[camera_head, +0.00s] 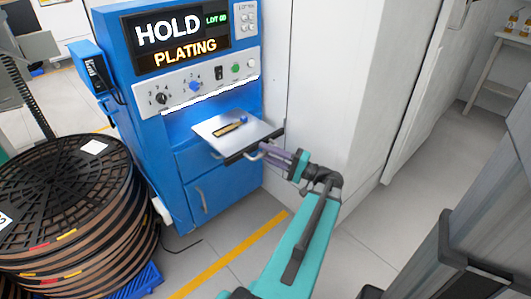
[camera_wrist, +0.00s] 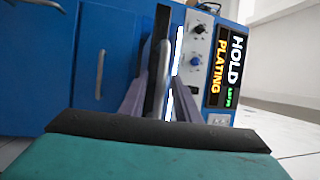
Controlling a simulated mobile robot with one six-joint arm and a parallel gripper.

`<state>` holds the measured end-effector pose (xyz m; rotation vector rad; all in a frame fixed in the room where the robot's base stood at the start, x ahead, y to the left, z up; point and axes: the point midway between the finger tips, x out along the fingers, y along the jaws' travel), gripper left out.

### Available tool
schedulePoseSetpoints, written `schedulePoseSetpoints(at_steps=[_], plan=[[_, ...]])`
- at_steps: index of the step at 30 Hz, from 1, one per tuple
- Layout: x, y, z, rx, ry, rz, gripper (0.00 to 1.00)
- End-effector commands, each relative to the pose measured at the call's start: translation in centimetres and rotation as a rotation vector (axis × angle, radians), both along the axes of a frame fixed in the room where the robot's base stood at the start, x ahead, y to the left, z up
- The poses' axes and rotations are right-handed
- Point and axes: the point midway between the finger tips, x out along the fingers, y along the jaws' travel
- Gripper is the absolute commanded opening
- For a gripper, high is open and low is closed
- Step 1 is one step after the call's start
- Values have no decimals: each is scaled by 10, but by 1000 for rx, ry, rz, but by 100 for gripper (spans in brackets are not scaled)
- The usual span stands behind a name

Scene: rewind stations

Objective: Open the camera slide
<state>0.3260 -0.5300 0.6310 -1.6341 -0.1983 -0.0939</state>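The camera slide (camera_head: 213,124) is a pale flat tray that sticks out from the front of the blue machine. A small dark and yellowish piece with a blue end (camera_head: 230,127) lies on it. The slide's grey bar handle (camera_head: 255,154) is at its front edge; it also shows upright in the wrist view (camera_wrist: 159,75). My gripper (camera_head: 264,152) is at this handle, its purple-grey fingers on either side of the bar and seemingly closed on it. Exact finger contact is partly hidden.
The blue machine (camera_head: 180,150) has a lit HOLD PLATING screen (camera_head: 182,38), knobs and a lower door with a handle (camera_head: 201,200). Stacked reels (camera_head: 75,215) stand at left. A white wall is at right. The floor beside a yellow line (camera_head: 228,258) is open.

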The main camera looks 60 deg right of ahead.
Motion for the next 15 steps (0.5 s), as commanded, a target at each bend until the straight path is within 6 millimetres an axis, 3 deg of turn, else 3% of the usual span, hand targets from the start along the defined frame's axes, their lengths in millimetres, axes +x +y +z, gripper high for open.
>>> schedulePoseSetpoints(at_steps=[15], plan=[[-59, -6, -10, 1, 0, -5, 29]])
